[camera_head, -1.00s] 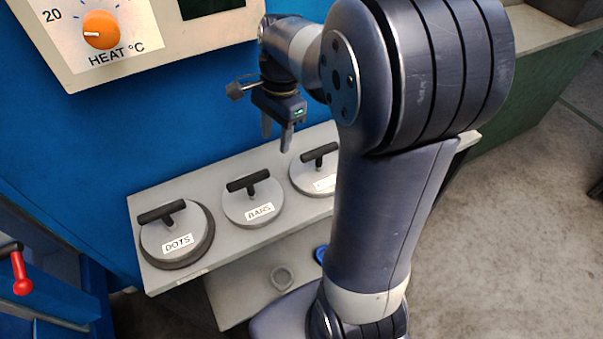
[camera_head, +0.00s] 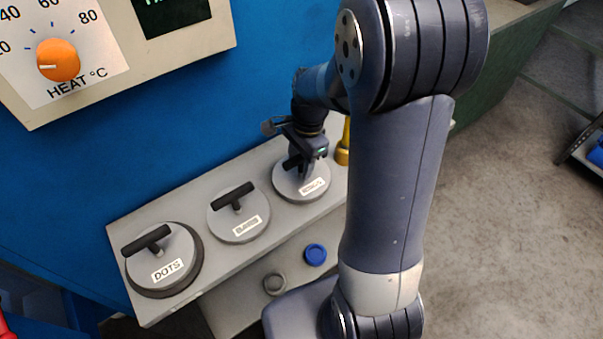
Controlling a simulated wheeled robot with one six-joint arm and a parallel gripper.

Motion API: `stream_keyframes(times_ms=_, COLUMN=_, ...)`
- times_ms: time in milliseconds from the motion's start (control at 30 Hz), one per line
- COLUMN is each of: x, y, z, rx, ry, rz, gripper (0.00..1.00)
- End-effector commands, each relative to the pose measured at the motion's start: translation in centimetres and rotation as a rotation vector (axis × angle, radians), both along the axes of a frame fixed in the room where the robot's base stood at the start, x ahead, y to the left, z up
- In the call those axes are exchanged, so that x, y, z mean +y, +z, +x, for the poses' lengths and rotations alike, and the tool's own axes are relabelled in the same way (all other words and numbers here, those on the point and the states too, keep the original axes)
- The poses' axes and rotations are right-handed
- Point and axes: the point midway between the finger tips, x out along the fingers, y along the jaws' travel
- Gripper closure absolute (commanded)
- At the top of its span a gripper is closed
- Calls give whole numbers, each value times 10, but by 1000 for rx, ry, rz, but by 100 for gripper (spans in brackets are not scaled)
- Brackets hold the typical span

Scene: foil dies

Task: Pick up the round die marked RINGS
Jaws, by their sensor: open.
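Three round grey dies with black T-handles stand in a row on a grey shelf (camera_head: 130,287). The farthest die, the RINGS die (camera_head: 316,192), is at the right of the row; its white label is small and hard to read. My gripper (camera_head: 303,172) is open, pointing down over this die at its handle. The gripper hides most of the handle, and I cannot tell whether the fingers touch it.
The middle die (camera_head: 238,227) and the DOTS die (camera_head: 162,262) stand to the left. A yellow post (camera_head: 344,142) is just right of my gripper. A blue machine wall (camera_head: 170,130) rises behind the shelf. A heat dial (camera_head: 58,61) is at upper left.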

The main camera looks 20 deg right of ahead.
Motion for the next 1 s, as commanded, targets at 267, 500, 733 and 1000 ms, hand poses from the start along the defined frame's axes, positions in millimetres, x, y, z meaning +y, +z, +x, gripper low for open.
stream_keyframes(times_ms=267, x=0, y=0, z=0, rx=0, ry=0, rz=0, gripper=72)
stream_keyframes(times_ms=500, x=0, y=0, z=0, rx=0, ry=0, rz=0, gripper=92)
stream_keyframes(times_ms=733, x=0, y=1, z=0, rx=0, ry=0, rz=0, gripper=100)
stream_keyframes(times_ms=1000, x=0, y=1, z=0, rx=0, ry=0, rz=0, gripper=100)
